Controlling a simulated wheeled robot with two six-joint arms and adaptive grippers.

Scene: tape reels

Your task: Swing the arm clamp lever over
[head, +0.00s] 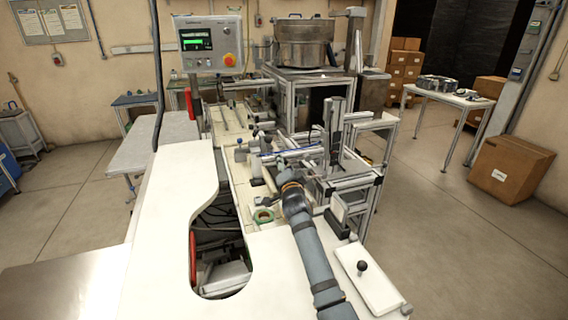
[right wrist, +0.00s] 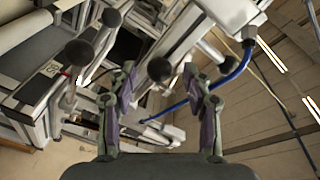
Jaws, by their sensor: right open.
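My right gripper (right wrist: 160,105) is open in the right wrist view, with one finger on each side and nothing held between them. A black ball knob (right wrist: 159,69) shows in the gap between the fingertips; I cannot tell whether they touch it. Two more black ball knobs, an upper one (right wrist: 111,17) and a lower one (right wrist: 78,52), stand to its left. Which knob belongs to the arm clamp lever is not clear. In the head view my right arm reaches to the machine, and its gripper (head: 282,163) is small among the frames. My left gripper is not in view.
A blue hose (right wrist: 215,85) runs behind the right finger. Aluminium frames (head: 350,150) crowd close around the gripper. A white plate with a black knob (head: 362,266) is at front right. A control box (head: 208,45) stands behind.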

